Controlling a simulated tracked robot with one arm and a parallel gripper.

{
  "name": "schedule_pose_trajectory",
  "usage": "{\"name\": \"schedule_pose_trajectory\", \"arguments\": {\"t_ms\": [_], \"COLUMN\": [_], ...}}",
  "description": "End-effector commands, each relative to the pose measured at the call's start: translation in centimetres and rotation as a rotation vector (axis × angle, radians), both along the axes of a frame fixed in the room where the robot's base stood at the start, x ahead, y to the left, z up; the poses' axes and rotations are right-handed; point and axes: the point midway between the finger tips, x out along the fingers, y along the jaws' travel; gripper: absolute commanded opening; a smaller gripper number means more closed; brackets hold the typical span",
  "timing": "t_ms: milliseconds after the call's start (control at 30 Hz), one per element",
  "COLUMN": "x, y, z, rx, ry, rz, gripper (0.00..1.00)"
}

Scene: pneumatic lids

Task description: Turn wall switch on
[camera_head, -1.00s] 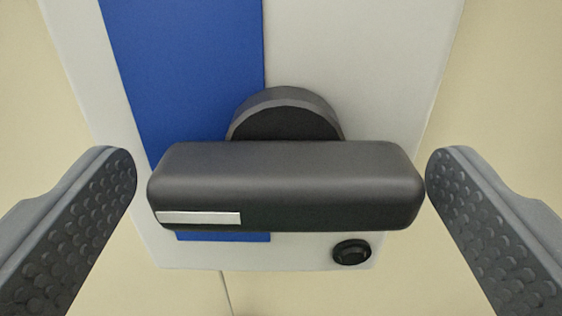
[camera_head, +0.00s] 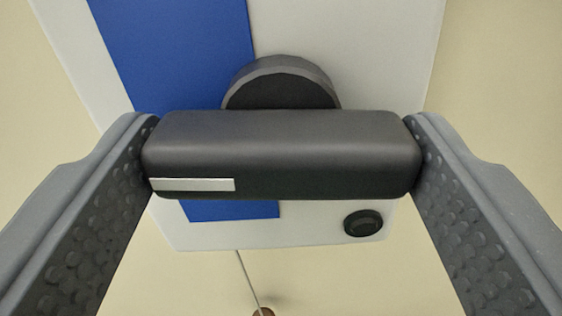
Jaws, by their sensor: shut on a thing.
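The wall switch is a white box (camera_head: 390,60) with a blue panel (camera_head: 185,60) on its left part. A dark grey bar handle (camera_head: 285,150) lies horizontally across it, with a pale strip (camera_head: 192,185) at its lower left. Behind the bar is a round dark hub (camera_head: 280,85). My gripper (camera_head: 281,165) is shut on the handle, with one textured finger pressed against each end of the bar.
A small black round knob (camera_head: 363,223) sits at the box's lower right corner. A thin line (camera_head: 249,282) runs down from below the box to a small brown round thing (camera_head: 263,312) at the bottom edge. The beige wall around the box is bare.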

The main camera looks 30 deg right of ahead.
Motion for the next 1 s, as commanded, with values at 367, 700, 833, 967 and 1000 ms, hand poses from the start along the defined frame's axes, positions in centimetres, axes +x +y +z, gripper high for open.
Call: {"name": "schedule_pose_trajectory", "arguments": {"t_ms": [367, 700, 833, 967, 1000], "x": [0.05, -0.03, -0.03, 0.0, -0.02], "y": [0.13, 0.19, -0.04, 0.02, -0.04], "z": [0.14, 0.27, 0.19, 0.18, 0.17], "rx": [0.267, 0.542, 0.646, 0.754, 0.787], "ry": [-0.169, -0.337, -0.4, -0.464, -0.483], "rz": [0.003, 0.006, 0.003, 0.004, 0.003], "gripper": [0.46, 0.46, 0.46, 0.46, 0.46]}}
